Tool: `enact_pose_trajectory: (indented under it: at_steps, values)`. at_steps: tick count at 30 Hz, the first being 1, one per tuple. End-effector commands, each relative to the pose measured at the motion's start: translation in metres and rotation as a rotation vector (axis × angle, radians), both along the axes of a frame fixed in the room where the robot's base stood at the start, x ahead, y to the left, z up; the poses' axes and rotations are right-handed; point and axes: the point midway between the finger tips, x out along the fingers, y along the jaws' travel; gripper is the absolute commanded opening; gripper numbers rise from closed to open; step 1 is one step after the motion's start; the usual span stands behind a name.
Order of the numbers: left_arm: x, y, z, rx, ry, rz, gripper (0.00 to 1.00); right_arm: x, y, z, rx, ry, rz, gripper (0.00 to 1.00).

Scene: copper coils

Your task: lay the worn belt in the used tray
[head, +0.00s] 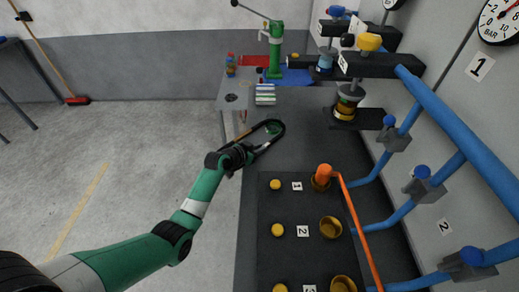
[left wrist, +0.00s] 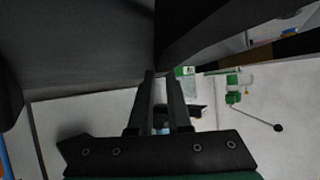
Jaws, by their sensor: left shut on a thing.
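My left gripper (head: 240,152) is shut on the belt (head: 262,147), a long dark loop. The belt sticks out from the fingers to the upper right, over the dark bench surface. In the left wrist view the two fingers (left wrist: 163,95) are close together, with the wide dark belt (left wrist: 215,25) running past their tips. A red tray-like patch (head: 253,60) and a blue one (head: 297,77) lie on the far bench, apart from the belt. I cannot tell which is the used tray. My right gripper is not in view.
A green press-like stand (head: 275,52) with a lever is at the back. Small bottles (head: 231,68) stand left of it. Blue pipes (head: 450,125) with valves run along the right. A black board (head: 268,208) with yellow knobs and brass cups is in front.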

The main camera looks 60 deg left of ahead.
Motion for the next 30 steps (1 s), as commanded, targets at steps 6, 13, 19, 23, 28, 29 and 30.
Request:
enact_pose_trajectory:
  at_steps: [6,13,19,23,28,29,30]
  values:
    - [0.000,0.000,-0.001,0.000,0.000,0.000,0.47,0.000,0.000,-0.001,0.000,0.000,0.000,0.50]
    - [0.000,0.000,-0.001,0.000,0.000,0.000,0.47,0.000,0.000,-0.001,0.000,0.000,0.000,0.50]
    - [-0.008,-0.003,0.009,0.000,-0.001,0.001,0.47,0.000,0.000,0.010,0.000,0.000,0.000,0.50]
    - [-0.029,-0.012,0.024,0.000,0.000,0.001,0.47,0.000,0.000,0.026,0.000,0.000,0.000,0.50]
    - [-0.065,-0.026,0.044,0.000,-0.001,0.003,0.47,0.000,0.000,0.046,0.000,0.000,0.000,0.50]
    - [-0.070,-0.028,0.047,0.000,0.000,0.002,0.47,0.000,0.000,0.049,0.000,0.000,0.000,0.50]
    - [-0.077,-0.031,0.051,0.000,0.000,0.002,0.47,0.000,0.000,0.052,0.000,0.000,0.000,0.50]
